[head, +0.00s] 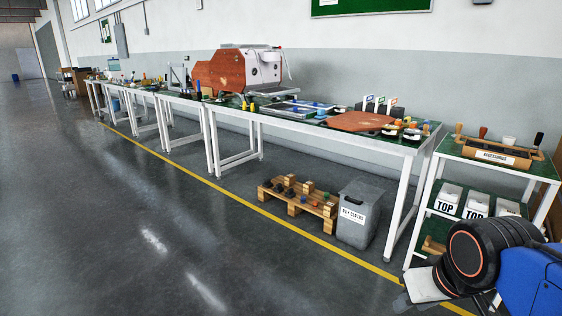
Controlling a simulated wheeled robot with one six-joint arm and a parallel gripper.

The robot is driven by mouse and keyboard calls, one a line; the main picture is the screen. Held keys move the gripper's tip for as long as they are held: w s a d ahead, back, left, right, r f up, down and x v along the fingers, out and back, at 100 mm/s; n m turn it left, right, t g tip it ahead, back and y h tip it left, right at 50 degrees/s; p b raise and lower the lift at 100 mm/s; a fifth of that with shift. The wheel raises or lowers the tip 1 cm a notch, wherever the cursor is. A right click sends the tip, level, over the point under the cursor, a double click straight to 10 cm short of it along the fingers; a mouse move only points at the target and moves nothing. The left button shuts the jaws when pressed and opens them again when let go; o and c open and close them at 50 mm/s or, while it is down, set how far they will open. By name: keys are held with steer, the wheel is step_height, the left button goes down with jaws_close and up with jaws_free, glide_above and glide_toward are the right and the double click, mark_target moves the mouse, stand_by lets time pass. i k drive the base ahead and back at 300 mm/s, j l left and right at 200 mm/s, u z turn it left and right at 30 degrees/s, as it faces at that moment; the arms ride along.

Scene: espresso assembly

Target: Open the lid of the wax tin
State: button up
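I cannot pick out the wax tin for certain. Several small round items (411,134) stand at the right end of the long green-topped bench (290,117), too small to tell apart or to show a lid. My arm reaches in at the lower right, with a blue link and a black orange-ringed joint. A pale grey part at its end, low in the picture, seems to be my gripper (422,287). Its fingers are not clear, so I cannot tell whether it is open or shut. It is well apart from the bench top.
A shelf rack (489,153) labelled accessories stands at the right, with white TOP boxes (447,197) below. A grey dry cloths bin (357,212) and a wooden pallet (296,204) sit under the bench. An orange-brown machine (222,72) stands on it. The floor left of the yellow line is clear.

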mark_target(390, 127)
steer(key=i+j+u, duration=0.1)
steer(key=i+u, duration=0.5)
steer(key=i, duration=0.15)
steer(key=i+j+z, duration=0.2)
steer(key=i+z, duration=0.2)
steer(key=i+j+z, duration=0.95)
steer(key=j+z, duration=0.2)
